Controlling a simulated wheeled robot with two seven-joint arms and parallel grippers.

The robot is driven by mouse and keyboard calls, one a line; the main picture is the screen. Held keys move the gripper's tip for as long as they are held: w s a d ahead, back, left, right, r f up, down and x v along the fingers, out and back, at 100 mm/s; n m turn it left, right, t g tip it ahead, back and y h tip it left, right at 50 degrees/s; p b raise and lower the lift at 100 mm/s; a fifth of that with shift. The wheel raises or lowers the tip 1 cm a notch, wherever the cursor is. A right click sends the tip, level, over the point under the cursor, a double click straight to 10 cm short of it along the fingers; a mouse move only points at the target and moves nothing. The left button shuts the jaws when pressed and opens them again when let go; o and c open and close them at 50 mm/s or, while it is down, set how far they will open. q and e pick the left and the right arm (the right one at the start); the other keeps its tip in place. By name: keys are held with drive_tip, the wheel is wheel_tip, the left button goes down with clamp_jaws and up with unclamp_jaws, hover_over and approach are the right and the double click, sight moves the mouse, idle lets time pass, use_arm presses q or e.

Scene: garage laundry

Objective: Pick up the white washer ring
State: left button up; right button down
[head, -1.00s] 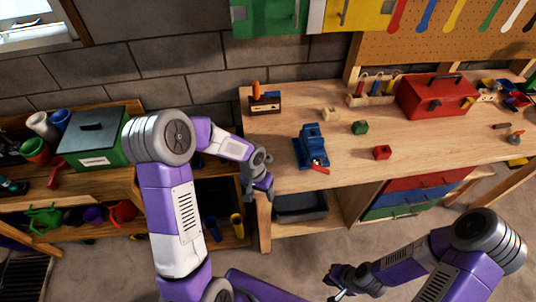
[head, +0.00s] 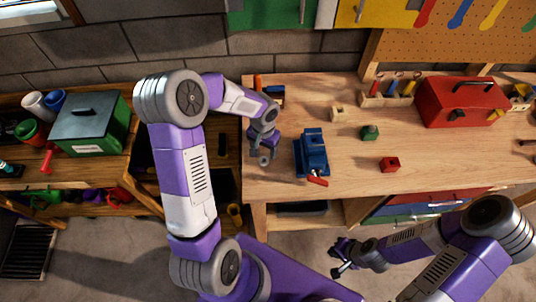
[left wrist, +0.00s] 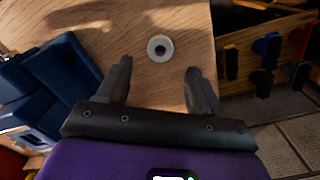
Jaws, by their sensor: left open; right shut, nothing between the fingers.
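The white washer ring (left wrist: 160,48) lies flat on the workbench top near its left edge. In the left wrist view it sits just beyond my left gripper (left wrist: 158,82), roughly centred between the two open fingers. In the head view the ring (head: 264,160) shows small and pale just below my left gripper (head: 260,150), partly crowded by the fingers. My left gripper is open and empty, pointing down at the bench. My right gripper (head: 338,270) is shut and empty, in front of the bench over the floor.
A blue vise (head: 312,152) stands on the workbench (head: 440,150) close to the right of my left gripper. A red block (head: 389,164), a green block (head: 370,132) and a red toolbox (head: 463,102) are further right. A green box (head: 90,125) is on the left shelf.

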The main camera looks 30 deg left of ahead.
sight(263, 158)
use_arm(q)
drive_tip(key=f, duration=0.2)
drive_tip(key=s+f, duration=0.1)
drive_tip(key=f, duration=0.1)
drive_tip(key=shift+f, duration=0.35)
drive_tip(key=shift+w+f, duration=0.1)
drive_tip(key=shift+f, duration=0.35)
drive_tip(key=c, duration=1.1)
